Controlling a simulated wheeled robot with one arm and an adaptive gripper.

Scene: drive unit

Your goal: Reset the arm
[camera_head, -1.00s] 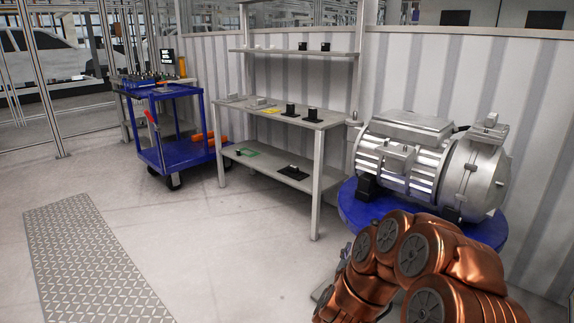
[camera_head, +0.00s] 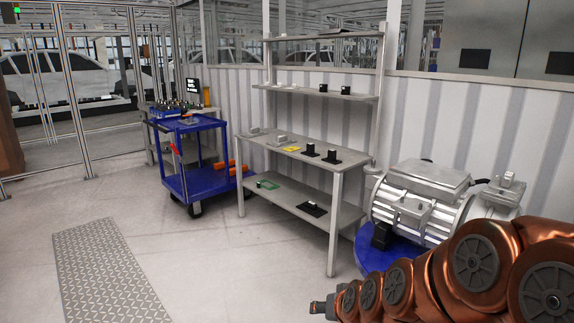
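My copper-coloured arm (camera_head: 440,275) reaches in from the lower right, in front of the drive unit. My gripper (camera_head: 322,308) shows as a small dark tip at the bottom edge, left of the arm; its fingers are too small and cut off to tell open from shut. The drive unit (camera_head: 425,205) is a silver ribbed motor on a round blue stand (camera_head: 372,255). My arm hides its lower right part.
A grey shelf bench (camera_head: 300,150) with small dark parts stands at the middle by the wall. A blue cart (camera_head: 195,183) stands to its left. A metal tread plate (camera_head: 105,270) lies on the floor at left. The floor between is clear.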

